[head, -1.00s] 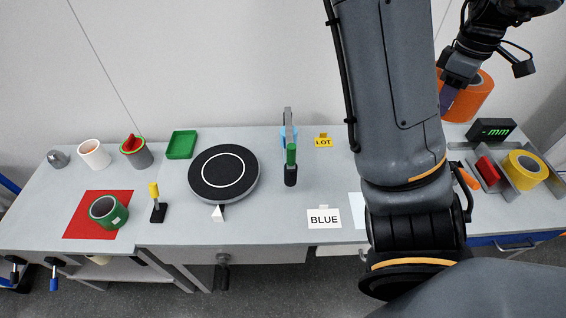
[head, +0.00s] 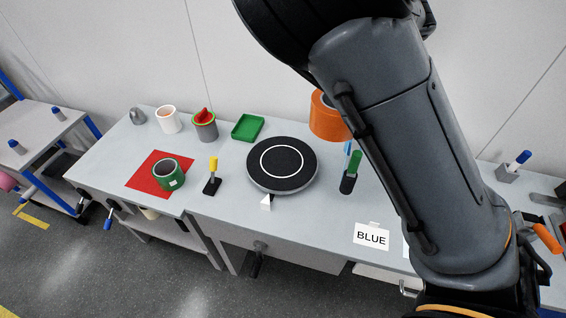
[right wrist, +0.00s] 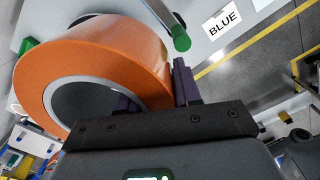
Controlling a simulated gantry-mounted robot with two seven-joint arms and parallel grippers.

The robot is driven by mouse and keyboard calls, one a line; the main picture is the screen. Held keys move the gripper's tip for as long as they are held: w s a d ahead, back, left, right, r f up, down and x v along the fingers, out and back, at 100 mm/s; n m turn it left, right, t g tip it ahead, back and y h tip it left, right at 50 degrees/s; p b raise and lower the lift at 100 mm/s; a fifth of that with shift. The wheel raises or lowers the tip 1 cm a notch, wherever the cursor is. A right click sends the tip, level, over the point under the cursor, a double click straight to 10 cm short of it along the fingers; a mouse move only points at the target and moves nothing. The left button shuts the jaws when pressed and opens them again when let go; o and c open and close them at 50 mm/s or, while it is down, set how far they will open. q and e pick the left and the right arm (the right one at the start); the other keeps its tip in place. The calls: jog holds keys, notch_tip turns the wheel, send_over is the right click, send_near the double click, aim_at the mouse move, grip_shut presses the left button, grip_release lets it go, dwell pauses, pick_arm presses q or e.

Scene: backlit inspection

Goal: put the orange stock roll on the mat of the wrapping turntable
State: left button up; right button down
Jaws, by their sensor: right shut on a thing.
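The orange stock roll (head: 327,117) hangs in the air behind and to the right of the wrapping turntable (head: 283,190) in the head view. The turntable's round black mat (head: 281,162) carries a white ring and is bare. In the right wrist view, my right gripper (right wrist: 155,92) is shut on the wall of the orange roll (right wrist: 115,48), with one purple finger inside its bore and one outside. In the head view my right arm hides this gripper and part of the roll. My left gripper is not in view.
A yellow-topped post (head: 212,178), a green tray (head: 247,127) and a green roll (head: 169,175) on a red sheet (head: 146,165) lie left. A BLUE card (head: 371,238) lies at the front.

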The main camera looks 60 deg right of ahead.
jog(key=w+a+f+n+b, duration=0.2)
jog(key=w+a+f+b, duration=0.15)
jog(key=f, duration=0.45)
jog(key=b, duration=0.5)
send_near(294, 168)
jog(key=shift+s+a+f, duration=0.2)
jog(key=shift+s+f, duration=0.25)
jog(key=shift+s, duration=0.05)
jog(key=shift+w+d+f, duration=0.15)
jog(key=shift+w+f, duration=0.1)
jog(key=shift+w, duration=0.25)
jog(key=shift+f+b, duration=0.75)
jog(key=shift+f, duration=1.2)
jog(key=shift+f, duration=0.15)
jog(key=c, duration=0.8)
grip_release()
